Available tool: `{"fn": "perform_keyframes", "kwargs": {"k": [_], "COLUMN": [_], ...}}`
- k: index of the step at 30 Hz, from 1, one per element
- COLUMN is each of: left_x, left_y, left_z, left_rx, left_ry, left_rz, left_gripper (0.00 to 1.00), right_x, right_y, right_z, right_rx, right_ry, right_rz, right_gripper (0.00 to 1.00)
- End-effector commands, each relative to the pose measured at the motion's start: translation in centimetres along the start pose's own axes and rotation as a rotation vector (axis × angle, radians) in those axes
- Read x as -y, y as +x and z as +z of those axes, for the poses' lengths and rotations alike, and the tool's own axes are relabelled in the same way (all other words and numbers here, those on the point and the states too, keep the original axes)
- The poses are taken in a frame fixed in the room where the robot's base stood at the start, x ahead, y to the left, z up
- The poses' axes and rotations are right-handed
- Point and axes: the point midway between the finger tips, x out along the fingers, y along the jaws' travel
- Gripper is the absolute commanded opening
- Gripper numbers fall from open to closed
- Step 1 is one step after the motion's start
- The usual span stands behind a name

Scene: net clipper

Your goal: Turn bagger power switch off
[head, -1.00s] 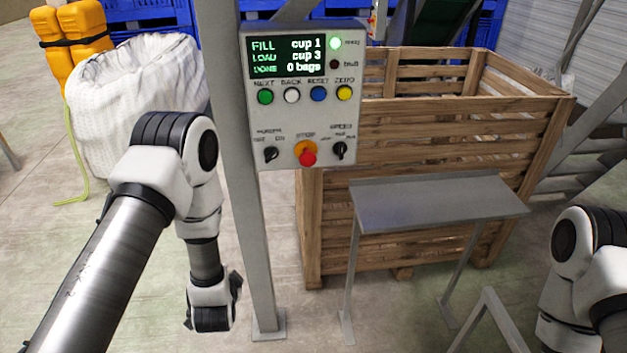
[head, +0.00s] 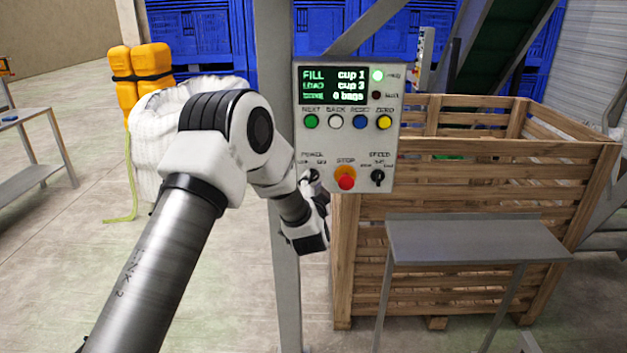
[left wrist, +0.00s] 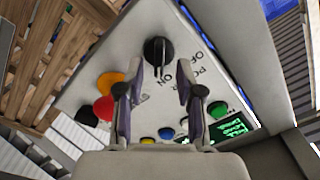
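The bagger control panel (head: 350,125) is a grey box on a post. Its black power switch (left wrist: 158,50) shows in the left wrist view beside the POWER, ON and OFF lettering. I cannot tell for sure which mark it points at. In the head view the switch is mostly hidden by my left gripper (head: 312,195), at the panel's lower left corner. In the left wrist view my left gripper (left wrist: 161,80) is open, its two fingers apart on either side of the line to the switch. My right gripper is out of view.
Near the switch are the red stop button (head: 346,182) on its orange base and the speed knob (head: 378,177). A row of coloured buttons (head: 335,121) is above. A wooden crate (head: 480,185) and grey stand (head: 478,240) are at right.

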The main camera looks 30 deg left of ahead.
Motion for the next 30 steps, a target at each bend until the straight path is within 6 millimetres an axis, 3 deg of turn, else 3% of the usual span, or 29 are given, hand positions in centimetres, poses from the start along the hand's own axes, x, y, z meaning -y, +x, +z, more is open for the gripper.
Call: {"fn": "perform_keyframes", "kwargs": {"k": [3,10,11,12,14,30], "left_x": [0.04,-0.07,-0.06,-0.07,-0.07,-0.12], "left_y": [1.23,1.47,1.46,1.46,1.45,1.45], "left_z": [0.02,0.11,0.11,0.11,0.11,0.19], "left_rx": [0.001,0.001,0.001,0.001,0.001,0.001], "left_ry": [-0.001,0.000,0.000,0.000,0.000,-0.056], "left_rz": [0.000,0.001,0.001,0.001,0.001,0.000], "left_gripper": [0.36,0.36,0.33,0.19,0.00,0.00], "right_x": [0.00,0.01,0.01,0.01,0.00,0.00], "right_y": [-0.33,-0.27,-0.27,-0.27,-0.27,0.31], "right_z": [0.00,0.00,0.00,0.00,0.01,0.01], "right_rx": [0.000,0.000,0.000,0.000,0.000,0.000], "right_ry": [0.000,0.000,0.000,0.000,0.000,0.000], "right_rz": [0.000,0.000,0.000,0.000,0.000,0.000], "right_gripper": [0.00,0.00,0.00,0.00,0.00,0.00]}}
